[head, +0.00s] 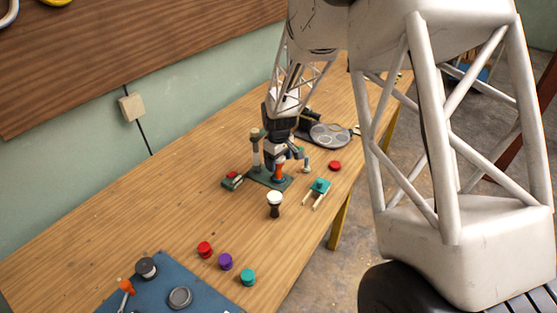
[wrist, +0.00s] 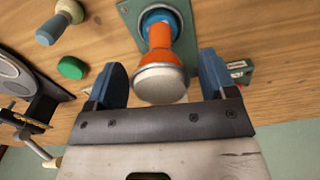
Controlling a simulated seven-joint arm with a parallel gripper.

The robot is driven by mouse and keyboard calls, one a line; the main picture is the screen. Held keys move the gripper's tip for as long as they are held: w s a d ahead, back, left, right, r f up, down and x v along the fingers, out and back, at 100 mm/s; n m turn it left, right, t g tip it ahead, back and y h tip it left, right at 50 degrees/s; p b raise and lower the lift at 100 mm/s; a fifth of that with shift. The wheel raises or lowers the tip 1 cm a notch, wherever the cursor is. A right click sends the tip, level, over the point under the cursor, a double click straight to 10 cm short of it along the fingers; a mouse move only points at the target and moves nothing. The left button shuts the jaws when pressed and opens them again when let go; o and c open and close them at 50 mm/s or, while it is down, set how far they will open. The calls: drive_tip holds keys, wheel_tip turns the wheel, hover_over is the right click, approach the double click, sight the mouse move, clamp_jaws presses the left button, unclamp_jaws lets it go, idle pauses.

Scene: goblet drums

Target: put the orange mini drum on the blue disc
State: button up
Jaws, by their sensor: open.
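The orange mini drum (wrist: 161,50) has a pale metallic head facing the wrist camera and a narrower orange body. Its far end meets the blue disc (wrist: 151,17), which shows around it on a green plate (wrist: 128,10). The drum appears to stand on the disc; the exact contact is hidden. In the head view the orange drum (head: 279,171) is upright over the green plate (head: 262,179). My gripper (wrist: 162,80) is open, with one finger on each side of the drum and visible gaps to both. It also shows in the head view (head: 284,158).
A black-and-white goblet drum (head: 274,203) stands in front, and a teal piece with two sticks (head: 318,188) lies to the right. Red (head: 204,249), purple (head: 225,262) and teal (head: 248,277) pieces stand nearer. Bare wood lies left.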

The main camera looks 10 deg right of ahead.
drive_tip(key=shift+r, duration=0.1)
wheel_tip(320, 180, up, 12)
idle(0.7)
idle(0.5)
drive_tip(key=s+r+m+t, duration=0.1)
drive_tip(key=s+r+m, duration=0.1)
drive_tip(key=s+r, duration=0.55)
drive_tip(key=s+r+m, duration=0.2)
drive_tip(key=s+r, duration=0.2)
drive_tip(key=s, duration=0.7)
drive_tip(key=s+d+r+m+t, duration=0.1)
drive_tip(key=s+m, duration=0.2)
drive_tip(key=s, duration=1.8)
drive_tip(key=shift+s+d+r+m+t, duration=0.2)
drive_tip(key=shift+s+r+m+t, duration=0.05)
drive_tip(key=shift+s+m+t, duration=0.1)
